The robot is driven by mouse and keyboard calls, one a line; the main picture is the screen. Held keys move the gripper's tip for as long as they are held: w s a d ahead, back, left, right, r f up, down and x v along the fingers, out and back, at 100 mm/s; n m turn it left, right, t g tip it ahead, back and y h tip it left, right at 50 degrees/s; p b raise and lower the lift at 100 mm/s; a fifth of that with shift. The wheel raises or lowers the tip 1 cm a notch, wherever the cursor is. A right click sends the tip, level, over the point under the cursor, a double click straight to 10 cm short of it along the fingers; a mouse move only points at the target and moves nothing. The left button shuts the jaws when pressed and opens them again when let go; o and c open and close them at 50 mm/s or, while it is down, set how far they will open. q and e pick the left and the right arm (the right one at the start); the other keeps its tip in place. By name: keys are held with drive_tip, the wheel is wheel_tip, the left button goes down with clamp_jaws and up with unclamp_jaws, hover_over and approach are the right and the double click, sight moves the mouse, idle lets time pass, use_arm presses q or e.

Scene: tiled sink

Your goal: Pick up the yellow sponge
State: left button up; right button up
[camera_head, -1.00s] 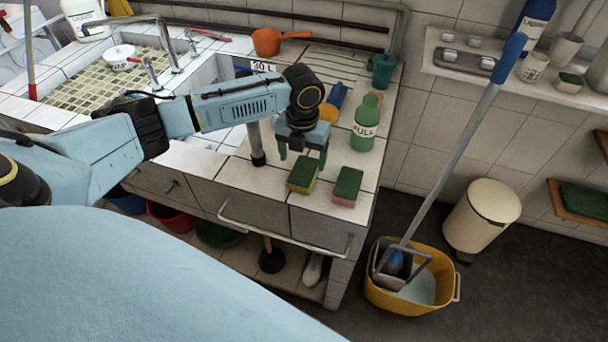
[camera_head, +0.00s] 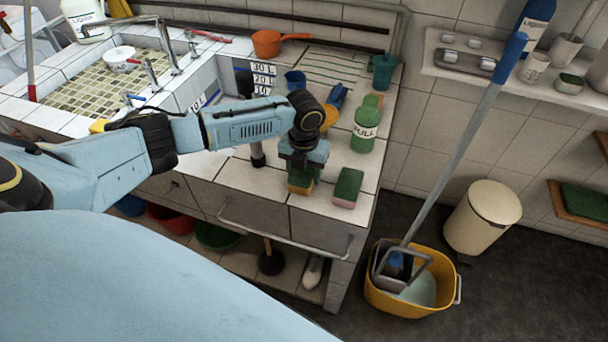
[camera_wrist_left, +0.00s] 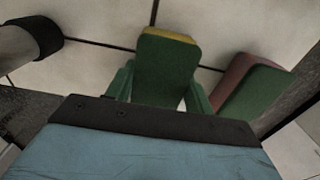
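The yellow sponge (camera_head: 299,189), with a green top, lies on the tiled counter near its front edge. My left gripper (camera_head: 303,176) is right above it, pointing down and hiding much of it. In the left wrist view the sponge (camera_wrist_left: 165,62) shows its green face and a yellow edge. The two green fingers (camera_wrist_left: 160,90) stand on either side of it, with a small light gap on the right, so the gripper looks open around it. My right gripper is not in view.
A pink sponge with a green top (camera_head: 348,187) lies just right of the yellow one. A green bottle (camera_head: 365,130) stands behind it. A dark post (camera_head: 257,155) is to the left. A mop in a yellow bucket (camera_head: 410,290) stands on the floor at right.

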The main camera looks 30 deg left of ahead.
use_arm(q)
drive_tip(key=c, duration=0.3)
wheel_tip(320, 180, up, 10)
drive_tip(key=shift+r+p, duration=0.1)
drive_tip(key=shift+p, duration=0.45)
